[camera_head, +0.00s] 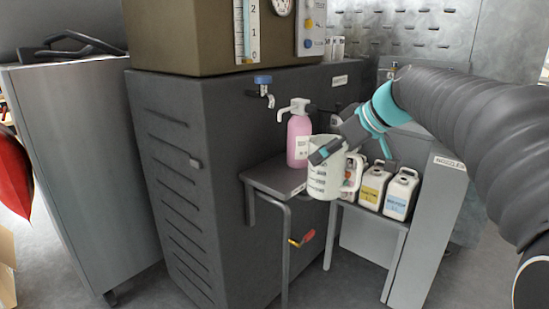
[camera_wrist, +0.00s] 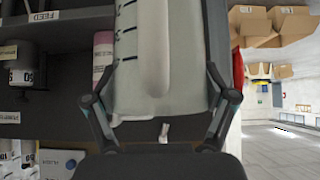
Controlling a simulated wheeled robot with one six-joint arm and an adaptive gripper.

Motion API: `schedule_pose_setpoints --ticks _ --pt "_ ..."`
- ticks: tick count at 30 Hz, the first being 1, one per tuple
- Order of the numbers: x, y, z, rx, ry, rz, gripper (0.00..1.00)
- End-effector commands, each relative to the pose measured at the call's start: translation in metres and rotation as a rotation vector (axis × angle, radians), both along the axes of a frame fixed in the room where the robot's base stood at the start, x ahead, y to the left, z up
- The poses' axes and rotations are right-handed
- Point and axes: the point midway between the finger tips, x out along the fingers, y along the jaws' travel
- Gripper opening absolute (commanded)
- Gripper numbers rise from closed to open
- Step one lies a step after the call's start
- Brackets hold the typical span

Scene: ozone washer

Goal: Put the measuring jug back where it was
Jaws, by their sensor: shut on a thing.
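The measuring jug (camera_head: 322,182) is white and translucent with dark scale marks and a handle on its right. It looks upright in the head view, at the right end of a small dark shelf (camera_head: 262,183). I cannot tell whether its base touches the shelf. My gripper (camera_head: 330,148) reaches in from the upper right and is shut on the jug. In the wrist view the jug (camera_wrist: 158,60) fills the middle, between the two fingers of my gripper (camera_wrist: 160,108). The jug's base is not clear there.
A tap (camera_head: 264,88) juts from the dark cabinet (camera_head: 215,170) above the shelf. White jerrycans, one with a yellow label (camera_head: 373,187) and one with a blue label (camera_head: 400,195), stand on a lower stand to the right.

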Motion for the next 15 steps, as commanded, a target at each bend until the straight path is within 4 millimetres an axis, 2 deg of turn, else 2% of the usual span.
schedule_pose_setpoints --ticks 1,9,15 --pt "0.008 0.011 0.001 0.000 0.001 0.006 0.45" --pt "0.047 0.061 0.001 0.000 0.002 0.006 0.45" --pt "0.068 0.087 0.001 0.000 0.001 0.002 0.45"
